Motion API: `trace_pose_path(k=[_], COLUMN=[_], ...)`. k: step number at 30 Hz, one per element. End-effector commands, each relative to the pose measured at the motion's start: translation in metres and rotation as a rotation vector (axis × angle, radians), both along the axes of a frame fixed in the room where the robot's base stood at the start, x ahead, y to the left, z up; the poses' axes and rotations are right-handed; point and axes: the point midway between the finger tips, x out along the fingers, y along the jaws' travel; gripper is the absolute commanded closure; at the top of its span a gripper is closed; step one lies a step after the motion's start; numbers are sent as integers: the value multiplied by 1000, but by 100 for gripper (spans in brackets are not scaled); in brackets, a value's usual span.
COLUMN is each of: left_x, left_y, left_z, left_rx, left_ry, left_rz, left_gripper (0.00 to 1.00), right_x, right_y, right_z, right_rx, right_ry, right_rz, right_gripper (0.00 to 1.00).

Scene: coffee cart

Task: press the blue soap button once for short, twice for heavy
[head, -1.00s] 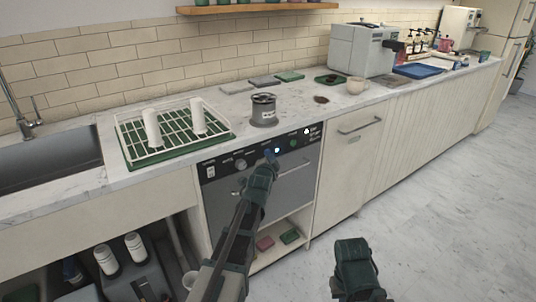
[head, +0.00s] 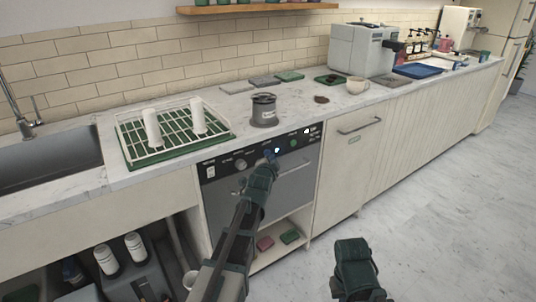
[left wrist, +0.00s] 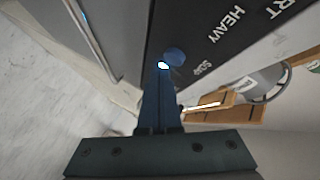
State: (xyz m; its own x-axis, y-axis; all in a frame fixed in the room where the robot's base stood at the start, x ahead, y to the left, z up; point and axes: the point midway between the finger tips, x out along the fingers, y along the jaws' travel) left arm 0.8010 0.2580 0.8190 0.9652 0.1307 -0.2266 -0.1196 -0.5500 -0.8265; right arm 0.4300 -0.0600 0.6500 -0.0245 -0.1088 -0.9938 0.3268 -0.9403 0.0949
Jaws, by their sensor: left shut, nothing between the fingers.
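The dishwasher's black control panel (head: 222,166) faces me under the counter. In the left wrist view the round blue soap button (left wrist: 174,56) sits beside the printed word SOAP, with HEAVY and a partly cut-off label further along the panel. My left gripper (head: 269,160) is at the panel, fingers shut and empty. In the left wrist view its fingertips (left wrist: 162,72) reach the button's edge, beside a small bright light; I cannot tell if they touch the button. My right gripper (head: 354,258) hangs low over the floor, its finger opening hidden.
A dish rack (head: 170,132) with white cups stands on the counter left of a grey canister (head: 263,110). A coffee machine (head: 362,48), a cup (head: 357,85) and a blue tray (head: 418,71) are further right. The floor at right is clear.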

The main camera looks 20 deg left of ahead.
Motion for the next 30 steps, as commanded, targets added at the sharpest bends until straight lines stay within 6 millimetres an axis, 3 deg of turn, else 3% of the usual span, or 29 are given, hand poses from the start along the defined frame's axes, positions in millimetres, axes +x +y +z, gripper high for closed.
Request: trace_pose_path(k=[30], left_x=[5], left_y=[7], left_z=[0], left_rx=[0], left_ry=[0], left_rz=[0], left_gripper=[100], right_x=[0], right_y=[0], right_z=[0], right_rx=[0], right_ry=[0], right_rz=[0], right_gripper=[100])
